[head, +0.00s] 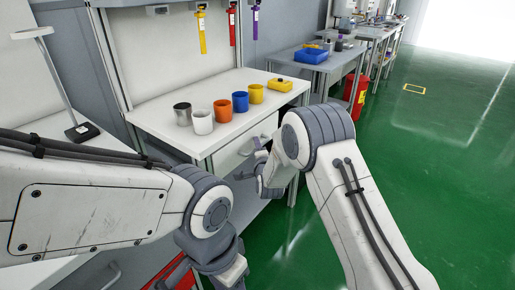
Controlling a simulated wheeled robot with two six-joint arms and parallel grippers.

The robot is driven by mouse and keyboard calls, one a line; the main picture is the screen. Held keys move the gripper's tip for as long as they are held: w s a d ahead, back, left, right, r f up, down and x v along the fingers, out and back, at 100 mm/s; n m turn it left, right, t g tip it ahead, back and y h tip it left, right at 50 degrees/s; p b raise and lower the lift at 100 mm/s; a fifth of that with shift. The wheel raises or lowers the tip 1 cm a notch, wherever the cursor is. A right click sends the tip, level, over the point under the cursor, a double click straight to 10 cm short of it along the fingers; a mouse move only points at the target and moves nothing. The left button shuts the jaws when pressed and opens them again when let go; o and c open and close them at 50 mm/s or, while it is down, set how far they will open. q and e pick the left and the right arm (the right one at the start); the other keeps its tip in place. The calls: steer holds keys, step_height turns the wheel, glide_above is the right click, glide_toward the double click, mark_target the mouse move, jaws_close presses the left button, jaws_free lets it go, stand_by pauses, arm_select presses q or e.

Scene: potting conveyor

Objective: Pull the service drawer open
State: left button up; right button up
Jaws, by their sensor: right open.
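The service drawer (228,158) is a pale front under the right part of the white workbench (150,112); it looks closed or nearly so, and my right arm hides part of it. My right gripper (246,168) is open in front of the drawer, its fingers pointing left towards the drawer front. I cannot tell whether a finger touches the handle, which is not clearly visible. My left arm comes in from the left and its wrist bends down at the bottom; its fingertips are out of the frame.
A metal cup (182,114) and white, orange, blue and yellow cups stand on the bench, with a yellow box (280,84) behind. A lamp stand (82,131) is at left. Green floor is free at right.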

jaws_close()
stand_by(1.3)
